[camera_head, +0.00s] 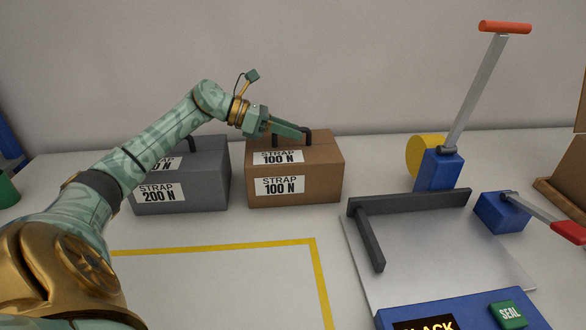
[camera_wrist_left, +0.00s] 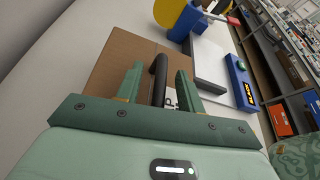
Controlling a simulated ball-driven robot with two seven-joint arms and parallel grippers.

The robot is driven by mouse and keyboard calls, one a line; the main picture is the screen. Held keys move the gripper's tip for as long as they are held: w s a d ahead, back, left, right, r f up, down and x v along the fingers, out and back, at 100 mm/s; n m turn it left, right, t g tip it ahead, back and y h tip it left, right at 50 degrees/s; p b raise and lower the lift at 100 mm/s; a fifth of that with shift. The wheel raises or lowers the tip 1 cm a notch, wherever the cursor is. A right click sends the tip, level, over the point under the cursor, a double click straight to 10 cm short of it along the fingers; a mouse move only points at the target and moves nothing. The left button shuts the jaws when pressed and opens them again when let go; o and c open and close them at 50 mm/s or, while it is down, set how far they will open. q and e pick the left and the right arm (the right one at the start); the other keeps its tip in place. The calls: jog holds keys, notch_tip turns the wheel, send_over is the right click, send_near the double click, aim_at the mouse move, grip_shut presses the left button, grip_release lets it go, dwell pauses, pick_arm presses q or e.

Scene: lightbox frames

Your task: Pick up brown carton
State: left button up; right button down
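The brown carton (camera_head: 322,178) stands upright on the table with white labels reading STRAP 100 N. It has a dark handle (camera_head: 308,137) on top. My left gripper (camera_head: 296,131) is at the top of the carton, by the handle. In the left wrist view the carton (camera_wrist_left: 112,62) lies beneath the fingers. The handle (camera_wrist_left: 159,75) stands between the two fingers there, with gaps on both sides, so the gripper is open. My right gripper is not in view.
A grey carton (camera_head: 207,186) labelled STRAP 200 N stands close left of the brown one. To the right are a strapping tool with a red-handled lever (camera_head: 470,95), a metal plate (camera_head: 440,250) with dark rails, and a blue panel (camera_head: 470,312). A yellow-outlined area (camera_head: 318,275) in front is empty.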

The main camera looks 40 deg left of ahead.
pick_arm(q)
grip_shut()
dwell(1.3)
jog(key=shift+r, duration=0.15)
